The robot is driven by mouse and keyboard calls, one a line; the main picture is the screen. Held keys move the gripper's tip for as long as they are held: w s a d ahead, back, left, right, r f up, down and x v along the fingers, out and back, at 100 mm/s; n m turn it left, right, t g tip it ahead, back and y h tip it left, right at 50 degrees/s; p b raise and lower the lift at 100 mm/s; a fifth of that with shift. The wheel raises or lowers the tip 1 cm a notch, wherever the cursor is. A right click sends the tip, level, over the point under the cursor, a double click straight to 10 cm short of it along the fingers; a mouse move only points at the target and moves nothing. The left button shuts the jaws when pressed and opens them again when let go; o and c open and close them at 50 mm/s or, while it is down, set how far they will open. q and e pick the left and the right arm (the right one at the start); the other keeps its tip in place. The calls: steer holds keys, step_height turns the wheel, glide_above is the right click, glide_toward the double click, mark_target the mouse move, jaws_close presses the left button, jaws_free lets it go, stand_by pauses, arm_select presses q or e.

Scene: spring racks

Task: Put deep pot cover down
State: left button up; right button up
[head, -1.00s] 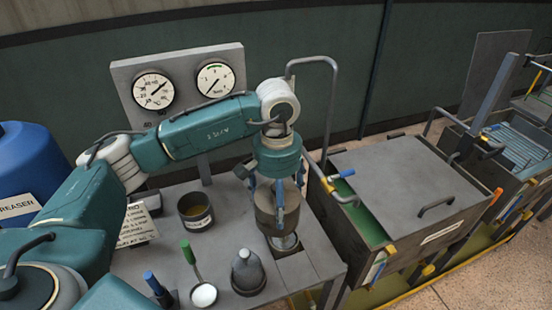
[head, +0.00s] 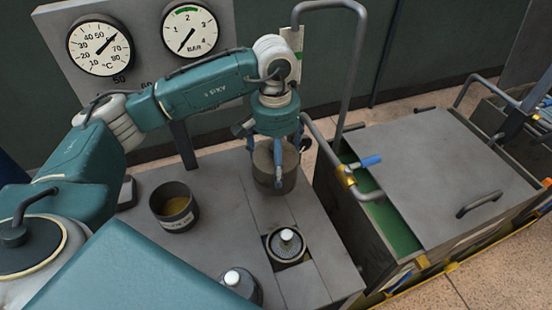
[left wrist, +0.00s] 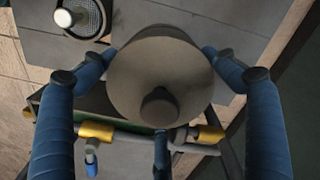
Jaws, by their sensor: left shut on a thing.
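My left gripper (head: 277,160) is shut on the deep pot cover (head: 272,178), a grey-brown round cover, with blue fingers around it. The cover is behind the round opening (head: 286,262) in the grey bench top, apart from it. A white-topped fitting (head: 287,236) stands in that opening. In the left wrist view the cover (left wrist: 150,65) fills the middle, with a dark knob (left wrist: 160,105) on it. The opening's fitting (left wrist: 66,18) shows at the upper left there. I cannot tell whether the cover touches the bench. My right gripper is not in view.
A dark pot (head: 174,208) with yellowish contents stands left on the bench (head: 225,215). A dark bottle-like item (head: 240,285) is at the front. Two gauges (head: 100,47) stand behind. A lidded tank (head: 440,175) with a pipe handle is right, across a gap.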

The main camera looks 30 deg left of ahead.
arm_select(q)
step_height(320, 180, down, 6)
steer(key=shift+r+b, duration=0.2)
steer(key=shift+b, duration=0.9)
steer(key=shift+f, duration=0.35)
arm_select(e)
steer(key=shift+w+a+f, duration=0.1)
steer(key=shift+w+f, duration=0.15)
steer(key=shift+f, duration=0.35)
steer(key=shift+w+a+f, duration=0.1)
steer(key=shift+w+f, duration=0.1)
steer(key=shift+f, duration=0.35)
arm_select(q)
steer(key=shift+f+b, duration=0.6)
steer(key=shift+b, duration=0.1)
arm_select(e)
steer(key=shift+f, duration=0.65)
arm_select(q)
steer(key=o, duration=1.4)
steer(key=shift+r, duration=0.1)
steer(key=shift+o, duration=0.2)
steer(key=shift+s, duration=0.1)
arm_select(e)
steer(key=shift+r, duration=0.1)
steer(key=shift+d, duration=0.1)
